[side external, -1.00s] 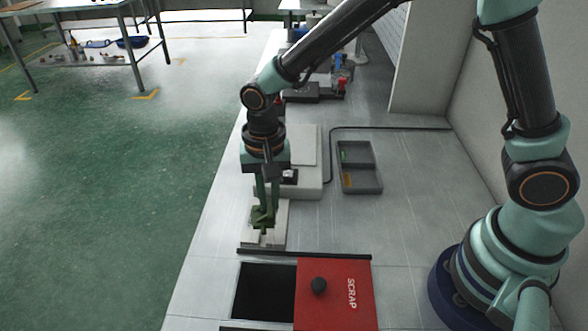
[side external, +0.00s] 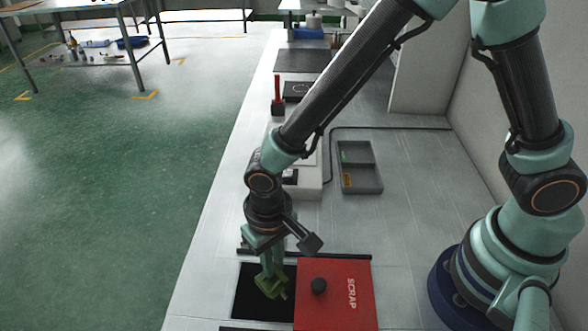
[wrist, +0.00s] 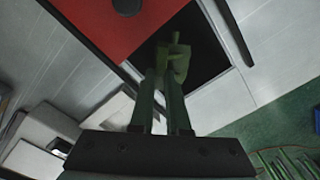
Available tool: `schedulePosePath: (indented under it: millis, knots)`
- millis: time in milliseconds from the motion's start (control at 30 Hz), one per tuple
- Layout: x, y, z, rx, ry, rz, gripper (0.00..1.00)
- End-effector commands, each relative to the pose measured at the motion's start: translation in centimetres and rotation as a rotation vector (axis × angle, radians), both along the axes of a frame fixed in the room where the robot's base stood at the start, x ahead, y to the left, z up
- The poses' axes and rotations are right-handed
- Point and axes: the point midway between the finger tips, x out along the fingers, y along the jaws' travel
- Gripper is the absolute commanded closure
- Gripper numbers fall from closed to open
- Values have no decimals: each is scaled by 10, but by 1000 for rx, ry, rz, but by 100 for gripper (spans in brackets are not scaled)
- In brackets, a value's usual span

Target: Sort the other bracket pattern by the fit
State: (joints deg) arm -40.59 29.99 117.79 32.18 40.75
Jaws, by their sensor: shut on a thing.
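My gripper (side external: 268,280) is shut on a green bracket pattern (side external: 272,288) and holds it over the dark open part of the scrap opening (side external: 247,303). In the wrist view the green bracket pattern (wrist: 178,55) shows between the fingertips (wrist: 165,85), with the dark opening behind it. How far it is above or inside the opening I cannot tell. The red lid marked SCRAP (side external: 340,297) with a black knob lies to the right of the opening, which is uncovered on its left side. A grey two-compartment tray (side external: 359,187) with a green and a yellow label stands further back.
A light block-shaped fixture (side external: 310,180) stands behind my gripper, partly hidden by my arm. Dark rails (side external: 340,257) run along the scrap opening's edges. The bench surface (side external: 425,215) right of the tray is clear. A red upright item (side external: 277,90) stands further back.

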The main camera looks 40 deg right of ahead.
Motion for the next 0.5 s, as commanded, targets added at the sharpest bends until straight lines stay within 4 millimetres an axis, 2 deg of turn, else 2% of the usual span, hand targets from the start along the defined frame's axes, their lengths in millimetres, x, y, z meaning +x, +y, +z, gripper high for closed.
schedulePosePath:
  millis: [400,433,500]
  knots:
    - [0,0,-7,0,0,-1,100]
    - [0,0,-7,0,0,-1,78]
    - [0,0,-7,0,0,-1,52]
